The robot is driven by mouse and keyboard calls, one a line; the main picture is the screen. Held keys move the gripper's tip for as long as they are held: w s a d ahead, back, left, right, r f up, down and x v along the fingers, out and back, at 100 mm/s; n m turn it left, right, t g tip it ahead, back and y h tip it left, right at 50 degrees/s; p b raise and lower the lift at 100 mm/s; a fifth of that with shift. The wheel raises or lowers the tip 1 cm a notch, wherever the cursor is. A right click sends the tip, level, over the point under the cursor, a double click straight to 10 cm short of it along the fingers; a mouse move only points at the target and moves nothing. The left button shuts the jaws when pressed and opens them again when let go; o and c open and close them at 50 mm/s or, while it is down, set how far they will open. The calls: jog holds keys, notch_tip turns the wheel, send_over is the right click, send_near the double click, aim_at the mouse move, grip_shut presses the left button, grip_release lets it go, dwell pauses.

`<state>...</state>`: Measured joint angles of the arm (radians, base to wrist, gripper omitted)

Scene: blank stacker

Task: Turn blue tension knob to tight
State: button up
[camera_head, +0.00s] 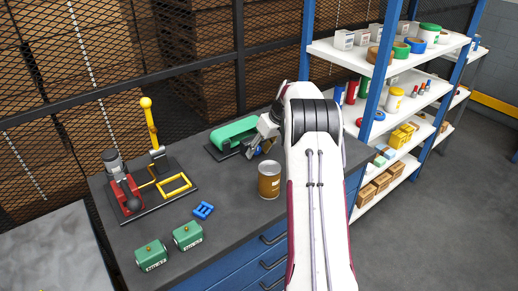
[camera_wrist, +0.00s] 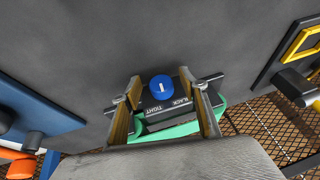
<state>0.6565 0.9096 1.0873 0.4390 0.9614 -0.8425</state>
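The blue tension knob (camera_wrist: 161,88) stands on a dark panel (camera_wrist: 166,109) lettered TIGHT and SLACK, part of the green belt unit (camera_head: 233,132). A short white mark on the knob runs roughly up and down in the wrist view; I cannot tell which word it indicates. My gripper (camera_wrist: 161,76) is open, one finger on each side of the knob, with gaps showing on both sides. In the head view my gripper (camera_head: 264,136) is over the right end of the green unit, and my arm hides part of that area. A little of the blue knob (camera_head: 258,150) shows below it.
A brown can (camera_head: 269,180) stands close in front of the unit. A red press (camera_head: 126,190), a yellow frame (camera_head: 174,185), a blue part (camera_head: 203,210) and two green boxes (camera_head: 187,236) are on the dark bench. Loaded shelves (camera_head: 368,63) stand at right.

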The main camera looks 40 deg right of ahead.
jog(key=shift+r, duration=0.25)
jog(key=shift+s+r, duration=0.2)
jog(key=shift+r, duration=0.15)
jog(key=s+d, duration=0.1)
jog(key=s, duration=0.2)
jog(key=s+d, duration=0.2)
jog(key=s, duration=0.2)
jog(key=s+d, duration=0.1)
jog(key=s, duration=0.3)
jog(key=shift+s+d, duration=0.15)
jog(key=shift+d, duration=0.05)
jog(key=shift+r, duration=0.15)
jog(key=shift+a+r, duration=0.15)
jog(key=w+a+r+t, duration=0.2)
jog(key=w, duration=0.1)
jog(key=w+a+r+t, duration=0.1)
jog(key=a, duration=0.1)
jog(key=shift+w+a+r+m+t, duration=0.1)
jog(key=shift+w+m+t, duration=0.2)
jog(key=shift+w+m, duration=0.1)
jog(key=shift+w+r, duration=0.15)
jog(key=shift+w+d+t, duration=0.3)
jog(key=shift+w+t, duration=0.05)
jog(key=shift+t, duration=0.05)
jog(key=shift+d+r+h, duration=0.1)
jog(key=shift+d+h, duration=0.05)
jog(key=shift+h, duration=0.15)
